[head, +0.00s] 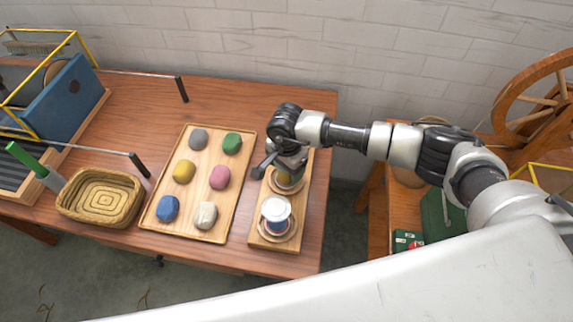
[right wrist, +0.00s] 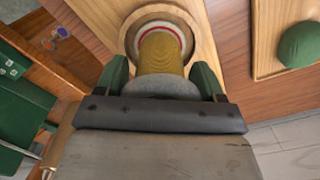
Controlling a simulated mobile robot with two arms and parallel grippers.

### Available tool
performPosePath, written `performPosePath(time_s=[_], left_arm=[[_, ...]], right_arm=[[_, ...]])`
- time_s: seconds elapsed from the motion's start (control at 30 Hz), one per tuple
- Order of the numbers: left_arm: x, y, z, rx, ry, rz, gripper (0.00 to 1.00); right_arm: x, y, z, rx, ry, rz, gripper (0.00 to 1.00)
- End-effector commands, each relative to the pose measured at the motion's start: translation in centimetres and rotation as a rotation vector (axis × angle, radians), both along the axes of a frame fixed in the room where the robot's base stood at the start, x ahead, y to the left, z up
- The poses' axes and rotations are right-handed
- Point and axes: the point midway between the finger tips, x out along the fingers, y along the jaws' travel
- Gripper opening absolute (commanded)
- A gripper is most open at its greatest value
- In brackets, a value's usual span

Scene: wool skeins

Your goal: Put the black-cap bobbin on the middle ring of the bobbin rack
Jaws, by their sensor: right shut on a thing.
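The bobbin rack (head: 258,236) is a pale wooden board with round rings near the table's right end. A bobbin with a white cap (head: 276,208) stands on its front ring. My right gripper (head: 287,165) is over the rack behind it, fingers down. It is shut on a bobbin with yellow-brown thread (right wrist: 161,54), whose cap end (right wrist: 160,86) looks grey and is partly hidden. The held bobbin is at the middle ring (head: 287,186); its far end is over a pale ring with a red edge (right wrist: 172,28). I cannot tell whether it rests there. My left gripper is out of view.
A wooden tray (head: 158,229) with several coloured wool skeins lies just left of the rack. A woven basket (head: 101,197) and a blue-sided device (head: 66,98) stand further left. A spinning wheel (head: 500,105) and a green box (head: 440,216) are at the right.

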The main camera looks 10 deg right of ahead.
Motion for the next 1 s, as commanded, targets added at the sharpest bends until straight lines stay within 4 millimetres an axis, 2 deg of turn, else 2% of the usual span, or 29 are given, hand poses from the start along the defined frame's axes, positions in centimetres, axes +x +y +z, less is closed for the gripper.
performPosePath(time_s=[0.03,0.2,0.57,0.67,1.0], left_arm=[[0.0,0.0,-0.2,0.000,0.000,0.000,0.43],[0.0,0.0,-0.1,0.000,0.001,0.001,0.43],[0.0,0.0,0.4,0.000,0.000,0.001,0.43],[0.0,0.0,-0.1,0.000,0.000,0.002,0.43],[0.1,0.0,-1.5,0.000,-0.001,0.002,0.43]], right_arm=[[0.0,0.0,-0.1,0.000,0.000,0.000,0.72],[0.0,0.0,-0.1,-0.001,0.001,0.000,0.94],[0.0,0.0,0.5,0.001,-0.001,-0.001,0.94],[0.1,0.0,1.9,0.002,-0.003,-0.001,0.94],[0.1,0.0,9.1,0.000,-0.004,0.000,0.94]])
